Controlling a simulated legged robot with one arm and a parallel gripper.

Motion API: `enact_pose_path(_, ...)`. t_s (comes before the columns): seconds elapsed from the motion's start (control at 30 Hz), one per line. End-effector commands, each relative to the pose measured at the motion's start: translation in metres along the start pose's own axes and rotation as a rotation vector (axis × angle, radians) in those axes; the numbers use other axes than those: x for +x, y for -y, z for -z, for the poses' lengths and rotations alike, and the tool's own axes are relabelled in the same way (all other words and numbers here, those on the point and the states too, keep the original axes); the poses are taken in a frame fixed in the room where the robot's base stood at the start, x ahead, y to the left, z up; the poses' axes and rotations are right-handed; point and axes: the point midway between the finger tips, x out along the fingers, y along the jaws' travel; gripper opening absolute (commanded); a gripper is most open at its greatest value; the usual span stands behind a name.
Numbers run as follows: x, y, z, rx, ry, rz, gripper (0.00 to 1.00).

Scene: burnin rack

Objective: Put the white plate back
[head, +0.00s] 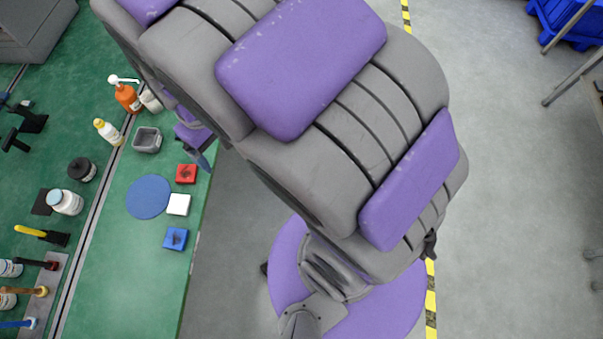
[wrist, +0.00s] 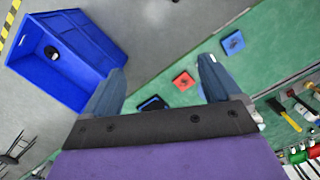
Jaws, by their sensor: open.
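The white plate (head: 178,204) is a small square piece lying on the green table in the head view, at the right edge of a round blue mat (head: 149,197). A red piece (head: 186,174) lies just above it and a blue piece (head: 175,238) below it. My gripper (head: 200,158) is partly hidden by my arm, near the table edge above the red piece. In the wrist view my gripper (wrist: 162,68) is open, with nothing held. The red piece (wrist: 183,81) and blue piece (wrist: 233,43) show there, but I cannot make out the white plate.
A grey square tray (head: 147,140), an orange bottle (head: 127,97) and a yellow-white bottle (head: 108,131) stand at the back. Tools and jars line the left. A blue bin (wrist: 65,50) stands on the floor. A dark blue-edged thing (wrist: 152,103) shows between my fingers.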

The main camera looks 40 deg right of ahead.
Motion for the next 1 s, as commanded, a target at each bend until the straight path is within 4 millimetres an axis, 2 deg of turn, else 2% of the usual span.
enact_pose_path(0.1, -0.019, -0.012, -0.046, 0.092, 0.011, 0.014, 0.90)
enact_pose_path(0.3, -0.036, -0.021, -0.120, 0.224, 0.039, 0.030, 0.90)
enact_pose_path(0.5, -0.040, -0.019, -0.176, 0.319, 0.063, 0.034, 0.90)
enact_pose_path(0.6, -0.040, -0.018, -0.192, 0.343, 0.071, 0.034, 0.90)
enact_pose_path(0.7, -0.040, -0.017, -0.199, 0.356, 0.074, 0.032, 0.90)
enact_pose_path(1.0, -0.039, -0.017, -0.200, 0.358, 0.076, 0.032, 0.90)
